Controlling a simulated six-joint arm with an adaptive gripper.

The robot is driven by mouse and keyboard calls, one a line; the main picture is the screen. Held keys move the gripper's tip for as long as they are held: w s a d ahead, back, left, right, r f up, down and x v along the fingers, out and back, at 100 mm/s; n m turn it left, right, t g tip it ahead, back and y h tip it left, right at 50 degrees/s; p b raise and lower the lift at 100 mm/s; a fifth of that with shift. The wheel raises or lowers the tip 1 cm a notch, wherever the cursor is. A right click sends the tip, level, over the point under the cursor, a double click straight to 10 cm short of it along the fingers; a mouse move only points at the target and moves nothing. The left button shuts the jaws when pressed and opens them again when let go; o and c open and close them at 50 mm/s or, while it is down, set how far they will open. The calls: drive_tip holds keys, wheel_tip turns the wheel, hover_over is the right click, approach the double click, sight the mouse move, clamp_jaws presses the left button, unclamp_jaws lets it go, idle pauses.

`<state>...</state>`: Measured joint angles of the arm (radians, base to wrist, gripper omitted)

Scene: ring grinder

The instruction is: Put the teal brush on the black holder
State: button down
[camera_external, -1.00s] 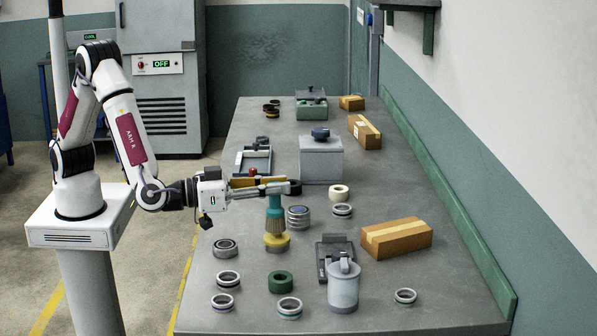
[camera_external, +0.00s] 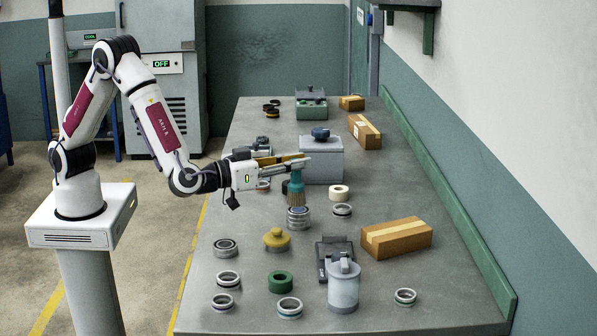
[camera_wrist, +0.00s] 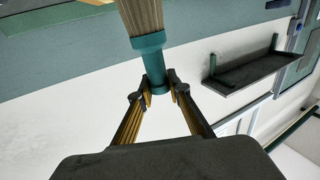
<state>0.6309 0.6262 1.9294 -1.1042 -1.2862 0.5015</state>
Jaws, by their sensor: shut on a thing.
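The teal brush (camera_external: 296,184) is held upright, tan bristles down, beneath my gripper (camera_external: 298,165). In the external view it overlaps the stacked grey rings (camera_external: 298,214); I cannot tell whether it touches them. In the wrist view, the fingers of my gripper (camera_wrist: 158,85) are shut on the teal handle of the brush (camera_wrist: 153,62), and the bristles point to the top of the picture.
A yellow knobbed piece (camera_external: 276,240) stands in front. A grey box with a blue knob (camera_external: 321,160) is behind the gripper. A white ring (camera_external: 339,192), a cardboard box (camera_external: 396,238) and a grey canister (camera_external: 343,287) stand to the right. Several loose rings lie at the front.

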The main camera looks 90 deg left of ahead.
drive_tip(key=a+r+n+g+y, duration=0.1)
drive_tip(key=a+n+g+y, duration=0.2)
drive_tip(key=a, duration=1.2)
drive_tip(key=a+r+n+g+y, duration=0.1)
drive_tip(key=a+n+g+y, duration=0.2)
drive_tip(key=a, duration=1.2)
drive_tip(key=shift+s+a+r+g+y, duration=0.25)
drive_tip(key=shift+s+a+g+y, duration=0.1)
drive_tip(key=shift+y, duration=0.65)
wheel_tip(320, 180, down, 6)
drive_tip(key=shift+f, duration=0.2)
drive_tip(key=shift+f, duration=1.8)
drive_tip(key=shift+f, duration=0.1)
